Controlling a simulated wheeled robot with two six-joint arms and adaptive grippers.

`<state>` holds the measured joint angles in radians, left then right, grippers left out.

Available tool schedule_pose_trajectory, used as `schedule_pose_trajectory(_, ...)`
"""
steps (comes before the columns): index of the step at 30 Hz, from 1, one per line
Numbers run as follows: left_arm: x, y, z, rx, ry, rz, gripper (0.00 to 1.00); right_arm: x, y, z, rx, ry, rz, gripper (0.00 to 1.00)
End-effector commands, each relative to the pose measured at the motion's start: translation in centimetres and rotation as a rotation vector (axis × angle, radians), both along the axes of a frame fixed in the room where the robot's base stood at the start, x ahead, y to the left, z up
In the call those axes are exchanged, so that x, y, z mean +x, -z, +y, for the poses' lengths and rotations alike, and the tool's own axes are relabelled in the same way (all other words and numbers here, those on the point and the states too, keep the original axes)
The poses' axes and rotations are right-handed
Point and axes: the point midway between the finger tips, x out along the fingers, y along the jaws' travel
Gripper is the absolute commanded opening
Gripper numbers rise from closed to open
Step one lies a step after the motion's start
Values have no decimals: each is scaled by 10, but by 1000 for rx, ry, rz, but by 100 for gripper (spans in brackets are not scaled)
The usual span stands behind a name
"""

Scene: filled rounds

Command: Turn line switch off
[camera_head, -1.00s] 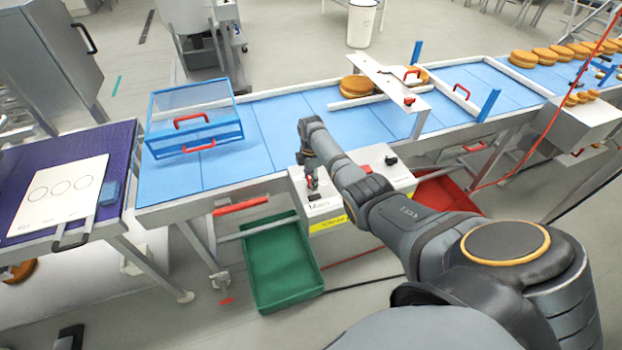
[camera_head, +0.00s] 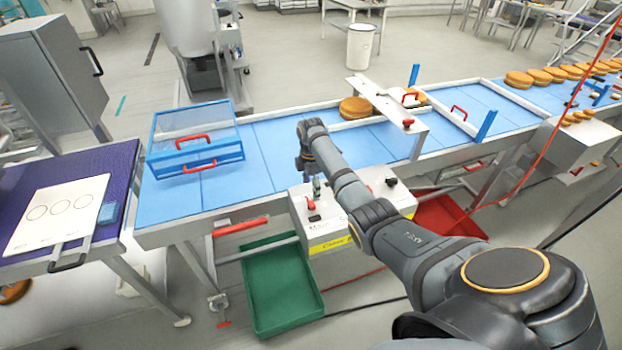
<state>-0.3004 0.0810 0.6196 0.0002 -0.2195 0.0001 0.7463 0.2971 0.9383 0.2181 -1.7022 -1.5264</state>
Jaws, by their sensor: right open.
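A white control box (camera_head: 338,215) with a yellow label strip hangs at the front of the conveyor. On its top a small red switch (camera_head: 311,204) shows at the left, with a small green part (camera_head: 316,187) just behind it. A black knob (camera_head: 391,182) shows at the right. I cannot tell from the lettering which one is the line switch. My right gripper (camera_head: 307,170) is open and empty, above the back left of the box, just behind the red switch. It looks apart from the switch. Its fingertips are small and partly hidden. My left gripper is not in view.
The blue conveyor (camera_head: 230,185) carries a blue mesh cover (camera_head: 195,140) and filled rounds (camera_head: 355,108) near a white crossbar (camera_head: 385,98). A green crate (camera_head: 282,288) and a red crate (camera_head: 445,215) stand below. A purple table (camera_head: 115,165) is at the left.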

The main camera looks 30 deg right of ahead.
Motion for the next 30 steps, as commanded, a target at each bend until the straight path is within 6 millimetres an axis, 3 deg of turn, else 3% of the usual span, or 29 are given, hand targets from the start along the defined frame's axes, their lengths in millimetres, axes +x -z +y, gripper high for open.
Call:
schedule_pose_trajectory(3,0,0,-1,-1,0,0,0,1,-28,0,-1,-1,-4,72)
schedule_pose_trajectory(6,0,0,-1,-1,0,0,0,1,-43,0,-1,0,-3,72)
schedule_pose_trajectory(11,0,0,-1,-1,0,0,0,0,-54,0,0,0,0,72)
schedule_pose_trajectory(26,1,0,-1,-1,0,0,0,0,-54,0,0,1,0,72)
schedule_pose_trajectory(30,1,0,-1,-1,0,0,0,-14,-31,9,-25,67,-10,72)
